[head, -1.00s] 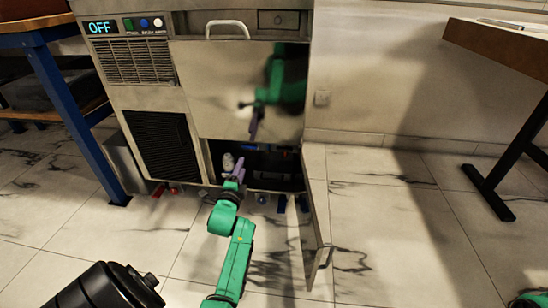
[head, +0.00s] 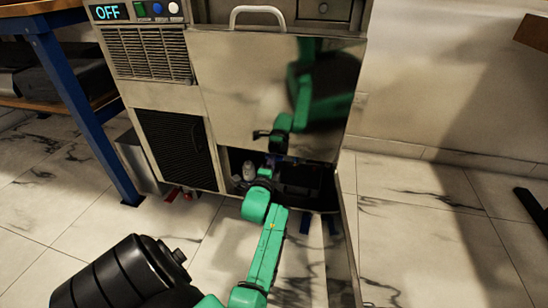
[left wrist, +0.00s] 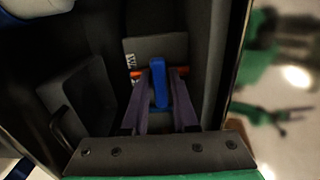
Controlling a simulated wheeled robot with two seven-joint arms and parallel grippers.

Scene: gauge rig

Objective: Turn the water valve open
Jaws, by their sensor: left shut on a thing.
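The water valve's blue handle (left wrist: 159,85) stands upright between my left gripper's two dark fingers in the left wrist view. My left gripper (left wrist: 160,100) is shut on it. Behind the handle are a grey label plate (left wrist: 155,48) with partly hidden white lettering and an orange-red part. In the head view my left gripper (head: 272,162) reaches into the low open compartment of the steel machine (head: 240,85); the handle itself cannot be made out there. My right gripper is in neither current view.
The machine's display (head: 110,12) reads OFF. The compartment door (head: 342,250) stands open to the right of my arm. A white bottle-like thing (head: 249,171) is inside at the left. A dark bin-shaped part (left wrist: 85,100) lies left of the fingers. Red-handled fittings (head: 180,194) sit low outside.

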